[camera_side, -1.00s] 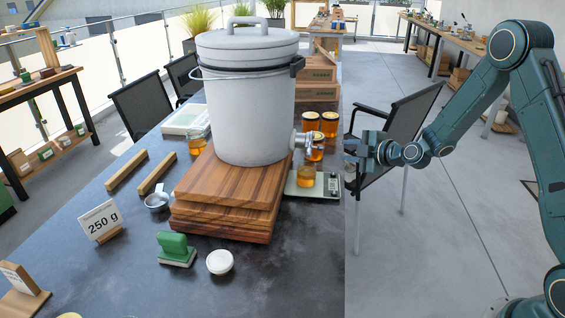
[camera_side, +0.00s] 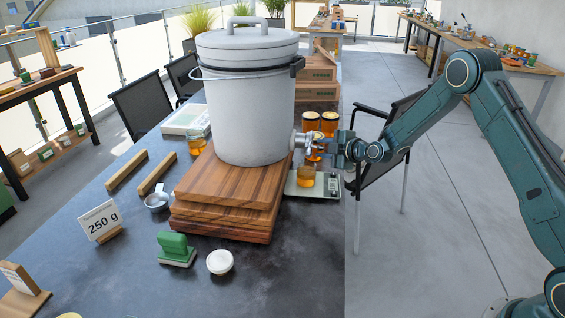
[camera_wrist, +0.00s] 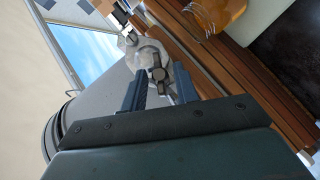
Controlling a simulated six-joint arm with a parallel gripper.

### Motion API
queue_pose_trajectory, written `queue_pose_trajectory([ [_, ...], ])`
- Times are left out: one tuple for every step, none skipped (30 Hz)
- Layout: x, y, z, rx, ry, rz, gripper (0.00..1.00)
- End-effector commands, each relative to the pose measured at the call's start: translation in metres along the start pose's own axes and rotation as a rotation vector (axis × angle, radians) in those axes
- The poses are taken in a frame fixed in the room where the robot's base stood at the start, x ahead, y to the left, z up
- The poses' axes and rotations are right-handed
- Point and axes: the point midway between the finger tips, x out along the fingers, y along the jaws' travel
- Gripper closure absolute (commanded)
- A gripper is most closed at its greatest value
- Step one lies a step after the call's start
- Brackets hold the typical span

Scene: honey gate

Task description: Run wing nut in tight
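The honey gate (camera_side: 299,141) sticks out from the lower right side of the white bucket (camera_side: 243,110). In the wrist view the gate (camera_wrist: 148,53) is a pale metal body with a small dark wing nut (camera_wrist: 158,76) facing me. My gripper (camera_side: 324,146) is at the gate from the right. In the wrist view its two dark fingers (camera_wrist: 160,84) are apart, one on each side of the wing nut, with a gap visible; I cannot tell whether they touch it. In the side view the wing nut is too small to make out.
A honey jar (camera_side: 305,177) stands on a scale (camera_side: 326,190) below the gate, close under my gripper. More jars (camera_side: 329,121) stand behind. The bucket rests on stacked wooden boards (camera_side: 225,205). A black chair (camera_side: 377,160) is behind my arm.

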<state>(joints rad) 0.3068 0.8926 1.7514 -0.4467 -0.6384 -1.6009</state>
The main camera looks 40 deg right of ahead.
Motion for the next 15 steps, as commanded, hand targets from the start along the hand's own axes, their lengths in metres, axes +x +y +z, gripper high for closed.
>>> queue_pose_trajectory([
  [0.0011, -0.0003, -0.0002, 0.0, 0.0, 0.0, 0.7],
  [0.0014, -0.0002, -0.0002, 0.0, 0.0, 0.0, 0.7],
  [0.0017, -0.0002, -0.0001, 0.0, 0.0, 0.0, 0.7],
  [0.0018, -0.0002, -0.0001, 0.0, 0.0, 0.0, 0.7],
  [0.0018, -0.0002, -0.0001, 0.0, 0.0, 0.0, 0.7],
  [0.0018, -0.0002, 0.0, 0.0, 0.0, 0.0, 0.7],
  [0.0017, -0.0002, 0.0, 0.0, 0.0, 0.0, 0.7],
  [0.0017, -0.0002, 0.0, 0.0, 0.0, 0.0, 0.7],
  [0.0017, -0.0002, 0.0, 0.0, 0.0, 0.0, 0.7],
  [0.0016, -0.0002, 0.0001, 0.0, 0.0, 0.0, 0.74],
  [0.0016, -0.0002, 0.0001, 0.0, 0.0, 0.0, 0.8],
  [0.0016, -0.0002, 0.0001, 0.0, 0.0, 0.0, 0.88],
  [0.0016, -0.0002, 0.0001, 0.0, 0.0, 0.0, 0.94],
  [0.0015, -0.0002, 0.0001, 0.0, 0.0, 0.0, 0.99],
  [0.0015, -0.0002, 0.0002, 0.0, 0.0, 0.0, 1.0],
])
